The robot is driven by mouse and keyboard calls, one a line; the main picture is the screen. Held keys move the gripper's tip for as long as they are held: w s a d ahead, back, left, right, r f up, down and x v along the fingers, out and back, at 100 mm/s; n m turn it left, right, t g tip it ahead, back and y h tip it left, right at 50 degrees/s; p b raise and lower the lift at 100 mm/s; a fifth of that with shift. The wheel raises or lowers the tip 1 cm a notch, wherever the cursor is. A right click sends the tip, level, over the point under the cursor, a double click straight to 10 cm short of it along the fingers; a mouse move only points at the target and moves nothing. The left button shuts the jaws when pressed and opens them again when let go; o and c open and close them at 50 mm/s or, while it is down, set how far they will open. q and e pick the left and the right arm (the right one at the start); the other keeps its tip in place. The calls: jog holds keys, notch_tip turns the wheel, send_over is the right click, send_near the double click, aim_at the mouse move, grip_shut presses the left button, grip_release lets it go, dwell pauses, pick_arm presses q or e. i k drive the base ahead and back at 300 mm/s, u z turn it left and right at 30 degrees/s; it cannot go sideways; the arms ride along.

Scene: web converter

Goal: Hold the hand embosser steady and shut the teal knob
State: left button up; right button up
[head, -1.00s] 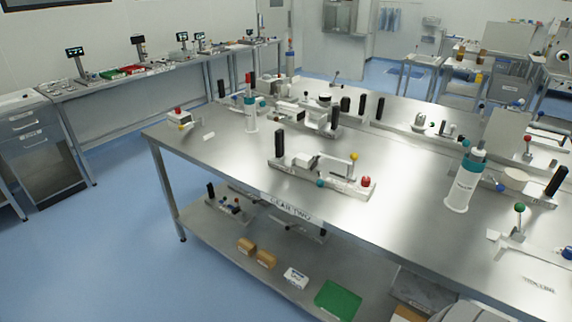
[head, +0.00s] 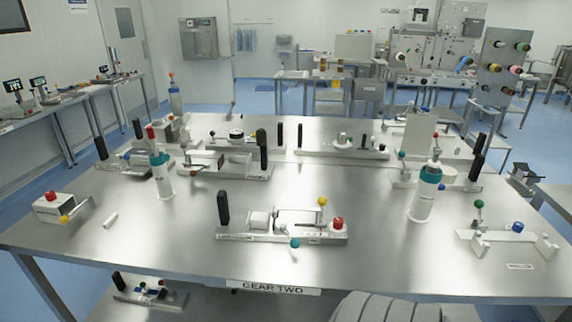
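A white device with a teal ball knob (head: 294,242) sits at the front middle of the steel table. Its long base (head: 270,237) carries an upright black handle (head: 223,208) at the left, a pale cylinder, a block, a yellow ball on a stem (head: 321,201) and a red knob (head: 338,223) at the right. The teal knob hangs low at the front side of the base. The label on the base is too small to read, so I cannot tell if this is the hand embosser. Neither of my grippers is in view.
The steel table (head: 150,262) carries several similar devices behind. A teal-topped white bottle (head: 421,200) stands to the right, another (head: 161,177) to the left. A device with a green ball (head: 478,204) is at the right, a red-knobbed box (head: 54,206) at the left.

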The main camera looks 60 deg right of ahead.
aim_at(294, 242)
jog(key=z, duration=0.6)
jog(key=i, duration=0.75)
jog(key=z, duration=0.9)
